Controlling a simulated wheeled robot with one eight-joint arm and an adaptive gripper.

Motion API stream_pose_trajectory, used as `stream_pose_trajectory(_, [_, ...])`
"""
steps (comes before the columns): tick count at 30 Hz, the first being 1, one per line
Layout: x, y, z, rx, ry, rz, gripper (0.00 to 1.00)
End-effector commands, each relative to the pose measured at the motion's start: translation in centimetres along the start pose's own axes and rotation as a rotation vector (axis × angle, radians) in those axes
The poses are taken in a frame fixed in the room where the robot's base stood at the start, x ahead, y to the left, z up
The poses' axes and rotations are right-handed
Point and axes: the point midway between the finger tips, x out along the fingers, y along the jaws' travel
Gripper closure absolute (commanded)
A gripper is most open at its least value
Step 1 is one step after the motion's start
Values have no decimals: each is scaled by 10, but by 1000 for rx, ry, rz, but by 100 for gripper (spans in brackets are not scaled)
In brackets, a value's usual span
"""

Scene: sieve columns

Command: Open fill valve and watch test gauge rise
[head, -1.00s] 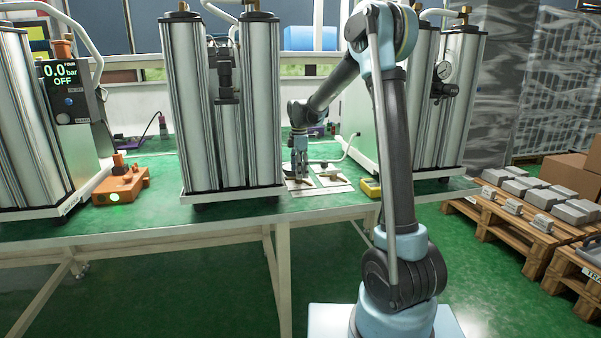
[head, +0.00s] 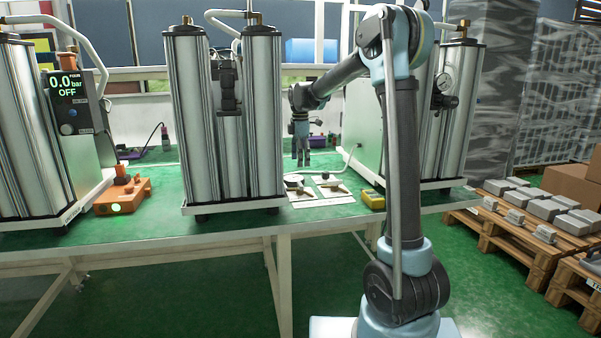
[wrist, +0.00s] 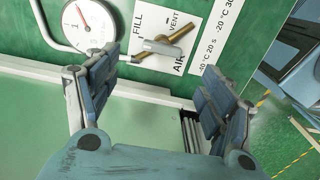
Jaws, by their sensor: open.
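The valve (wrist: 163,45) shows in the wrist view on a white plate lettered FILL, VENT and AIR, with a brass bar and a grey lever crossing it. A round gauge (wrist: 90,24) with a red needle sits left of it; its reading is too small to tell. In the head view the valve plates (head: 309,201) lie on the green bench between two column units. My gripper (head: 300,164) is above them, pointing down. In the wrist view its fingers (wrist: 157,88) are apart and empty, clear of the valve.
A column unit (head: 225,120) stands left of my gripper and another (head: 430,125) stands right. An orange block (head: 122,194) and a yellow box (head: 373,199) lie on the bench. The left unit's display (head: 66,88) reads 0.0 bar OFF. A pallet with grey blocks (head: 540,200) stands right.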

Motion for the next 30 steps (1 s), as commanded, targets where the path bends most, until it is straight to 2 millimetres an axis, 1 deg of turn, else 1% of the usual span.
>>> stream_pose_trajectory(1, [-7, 0, 0, 0, 0, 0, 25])
stream_pose_trajectory(3, [-13, 1, 0, 0, 0, 0, 25])
stream_pose_trajectory(6, [-19, 1, 0, 0, 0, 0, 25])
stream_pose_trajectory(17, [-22, 1, 0, 0, 0, 0, 25])
stream_pose_trajectory(20, [-23, -3, 3, 13, 0, 1, 25])
stream_pose_trajectory(23, [-26, -16, 11, 59, 0, 6, 25])
stream_pose_trajectory(26, [-30, -40, 25, 143, 2, 15, 25])
stream_pose_trajectory(30, [-35, -80, 46, 291, 5, 31, 25])
